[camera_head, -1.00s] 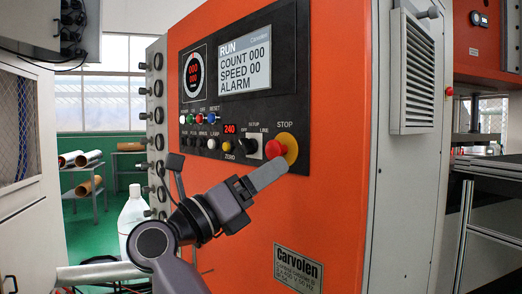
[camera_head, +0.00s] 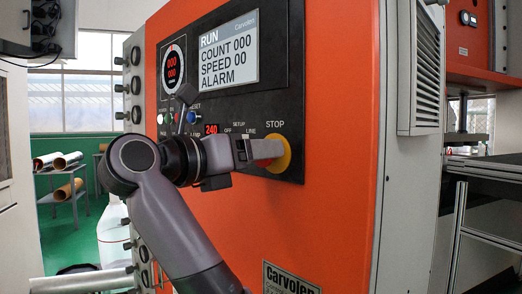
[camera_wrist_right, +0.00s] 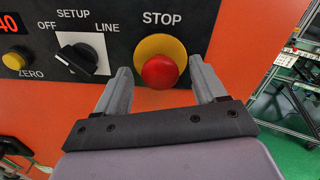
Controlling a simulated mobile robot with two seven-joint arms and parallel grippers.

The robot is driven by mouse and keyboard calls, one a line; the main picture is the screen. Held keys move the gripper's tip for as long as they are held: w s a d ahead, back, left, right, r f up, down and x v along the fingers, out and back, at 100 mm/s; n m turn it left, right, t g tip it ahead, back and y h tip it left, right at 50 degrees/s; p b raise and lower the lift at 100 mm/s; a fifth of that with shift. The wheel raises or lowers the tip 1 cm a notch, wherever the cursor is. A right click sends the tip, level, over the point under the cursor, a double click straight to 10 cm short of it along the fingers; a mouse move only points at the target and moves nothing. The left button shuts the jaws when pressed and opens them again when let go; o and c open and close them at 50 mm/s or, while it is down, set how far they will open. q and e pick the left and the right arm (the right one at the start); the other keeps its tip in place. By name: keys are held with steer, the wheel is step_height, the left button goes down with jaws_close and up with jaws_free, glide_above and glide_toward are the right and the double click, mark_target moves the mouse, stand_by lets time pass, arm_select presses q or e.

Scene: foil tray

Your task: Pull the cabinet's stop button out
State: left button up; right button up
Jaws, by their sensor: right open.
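The red stop button (camera_wrist_right: 160,72) with its yellow collar (camera_wrist_right: 150,45) sits under the word STOP on the cabinet's black panel. In the head view the yellow collar (camera_head: 284,157) shows, and the red button is mostly hidden behind my right gripper (camera_head: 262,150). In the right wrist view my right gripper (camera_wrist_right: 160,85) is open, one finger on each side of the red button, with gaps beside it. The orange cabinet (camera_head: 340,120) bears the panel. My left gripper is not in view.
A black selector switch (camera_wrist_right: 80,60) marked OFF, SETUP and LINE is close to the left finger. A yellow ZERO button (camera_wrist_right: 15,60) is farther left. A vented box (camera_head: 420,70) juts from the cabinet's right side. A screen (camera_head: 230,52) reading RUN is above the panel's buttons.

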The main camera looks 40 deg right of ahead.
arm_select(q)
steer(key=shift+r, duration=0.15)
arm_select(e)
steer(key=shift+w+d, duration=0.2)
steer(key=shift+d, duration=0.85)
jaws_close()
